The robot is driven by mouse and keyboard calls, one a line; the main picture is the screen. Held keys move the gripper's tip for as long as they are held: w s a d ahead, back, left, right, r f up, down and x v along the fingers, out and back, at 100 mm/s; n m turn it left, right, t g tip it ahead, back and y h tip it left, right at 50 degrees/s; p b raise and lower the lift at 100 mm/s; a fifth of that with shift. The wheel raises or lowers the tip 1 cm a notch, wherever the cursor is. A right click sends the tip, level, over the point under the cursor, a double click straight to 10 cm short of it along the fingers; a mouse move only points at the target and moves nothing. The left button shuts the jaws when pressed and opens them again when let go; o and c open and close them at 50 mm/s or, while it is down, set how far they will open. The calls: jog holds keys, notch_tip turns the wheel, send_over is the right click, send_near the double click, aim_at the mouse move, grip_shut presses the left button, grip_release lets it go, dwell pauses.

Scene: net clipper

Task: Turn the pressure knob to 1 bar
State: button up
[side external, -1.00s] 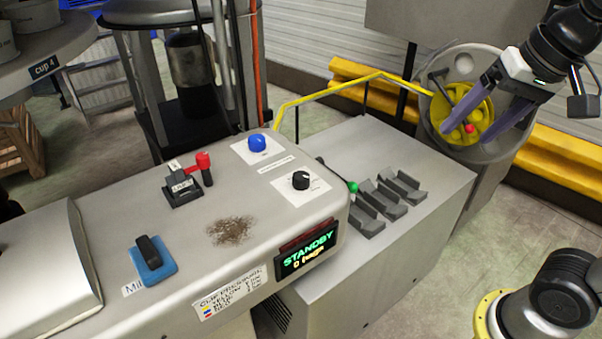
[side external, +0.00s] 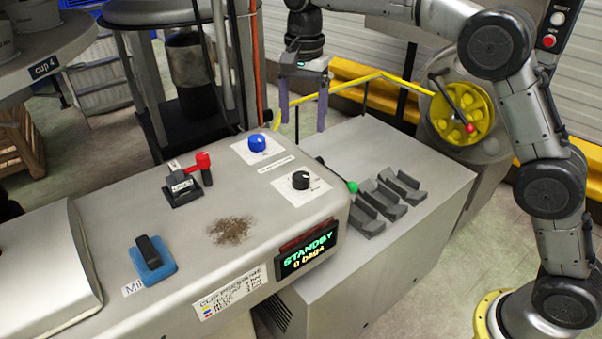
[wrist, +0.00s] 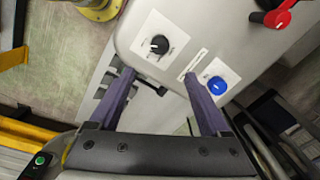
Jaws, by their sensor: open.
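A black knob (side external: 300,180) with a white pointer line sits on a white dial plate on top of the grey machine. It also shows in the wrist view (wrist: 159,45), beyond the fingertips. A blue knob (side external: 257,142) sits on its own white plate further back, and in the wrist view (wrist: 217,86) it is right of the fingers. The labels at both knobs are too small to read. My gripper (side external: 303,128) is open and empty, fingers pointing down, above and behind the knobs. In the wrist view the fingers (wrist: 158,73) are apart with nothing between them.
A red-handled lever (side external: 204,165) and a blue-based black switch (side external: 150,254) stand on the machine top. A display (side external: 307,249) reads STANDBY. A green-tipped lever (side external: 353,187) and grey cradles (side external: 385,205) lie right. A yellow rail (side external: 335,88) runs behind my gripper.

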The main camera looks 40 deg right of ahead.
aim_at(301, 175)
jog(key=f, duration=1.5)
jog(key=shift+a, duration=0.2)
jog(key=shift+r, duration=0.1)
grip_shut()
